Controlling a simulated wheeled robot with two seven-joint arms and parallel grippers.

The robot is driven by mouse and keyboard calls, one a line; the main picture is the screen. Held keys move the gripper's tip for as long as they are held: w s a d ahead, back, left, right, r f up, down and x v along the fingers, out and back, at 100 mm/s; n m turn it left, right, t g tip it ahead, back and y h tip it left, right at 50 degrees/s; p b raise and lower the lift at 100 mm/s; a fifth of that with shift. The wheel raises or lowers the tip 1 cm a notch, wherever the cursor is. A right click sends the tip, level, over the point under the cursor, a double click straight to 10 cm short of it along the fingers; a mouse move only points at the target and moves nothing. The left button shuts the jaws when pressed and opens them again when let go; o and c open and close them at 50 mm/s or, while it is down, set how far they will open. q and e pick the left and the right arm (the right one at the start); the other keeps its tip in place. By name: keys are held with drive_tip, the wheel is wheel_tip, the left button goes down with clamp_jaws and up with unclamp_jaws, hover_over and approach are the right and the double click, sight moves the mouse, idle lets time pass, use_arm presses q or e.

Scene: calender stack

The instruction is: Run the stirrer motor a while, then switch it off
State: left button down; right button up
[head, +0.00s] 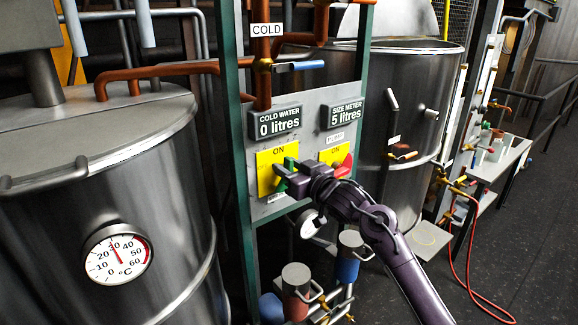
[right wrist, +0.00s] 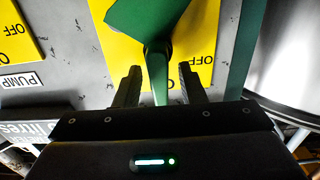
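The green switch handle (head: 290,163) sits on the left yellow plate (head: 265,170), marked ON at its top. The label under that plate is mostly hidden by my arm. My right gripper (head: 279,178) is at this handle. In the right wrist view, the open fingers of the gripper (right wrist: 160,84) stand on either side of the narrow part of the green handle (right wrist: 152,20), with gaps showing. OFF shows on the yellow plate beside it. My left gripper is not in view.
A second yellow plate with a red handle (head: 343,167), labelled PUMP, is just right of my gripper. Digital signs (head: 275,123) hang above. A steel vat with a thermometer (head: 118,252) stands left, and another vat (head: 405,130) stands behind right. Pipes and valves are below.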

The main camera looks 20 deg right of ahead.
clamp_jaws()
drive_tip(key=shift+n, duration=0.3)
drive_tip(key=f+n+b, duration=0.1)
drive_tip(key=n+b, duration=0.3)
drive_tip(key=n, duration=0.1)
drive_tip(key=a+n+b, duration=0.1)
drive_tip(key=n+b, duration=0.4)
drive_tip(key=n, duration=0.1)
drive_tip(key=a+f+n+b, duration=0.1)
drive_tip(key=n+b, duration=0.3)
drive_tip(key=n, duration=0.2)
drive_tip(key=shift+s+a+f, duration=0.15)
drive_tip(key=shift+s+f, duration=0.15)
drive_tip(key=shift+s, duration=0.1)
drive_tip(key=shift+n+b, duration=0.3)
drive_tip(key=shift+b, duration=0.05)
